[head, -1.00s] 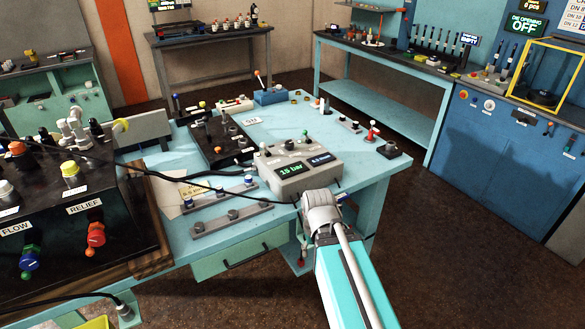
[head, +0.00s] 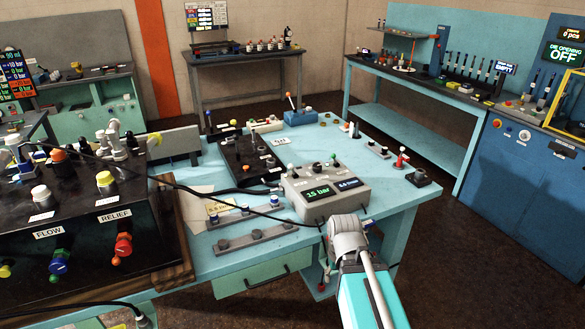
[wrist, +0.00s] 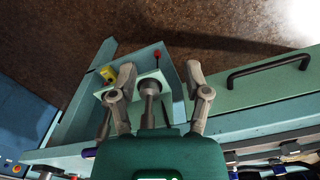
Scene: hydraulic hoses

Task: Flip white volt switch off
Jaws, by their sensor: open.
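A grey control box (head: 325,192) with a green "15 bar" display stands on the front of the turquoise table. A small white-tipped switch (head: 290,168) and a green-tipped one (head: 333,157) rise from its top. Their labels are too small to read, so I cannot tell which switch is the white volt one. My gripper (wrist: 160,70) is open and empty, its fingers spread in the wrist view. In the head view my arm's end is in front of the table's front edge, below the box, and the fingers are largely hidden. The wrist view does not show the box's switches clearly.
A black hydraulic panel (head: 85,215) with FLOW and RELIEF knobs stands at left. Dark hoses cross toward the box. A grey rail (head: 252,239) lies left of it. The wrist view shows a drawer handle (wrist: 268,70) and a yellow fitting (wrist: 108,74). Floor at right is clear.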

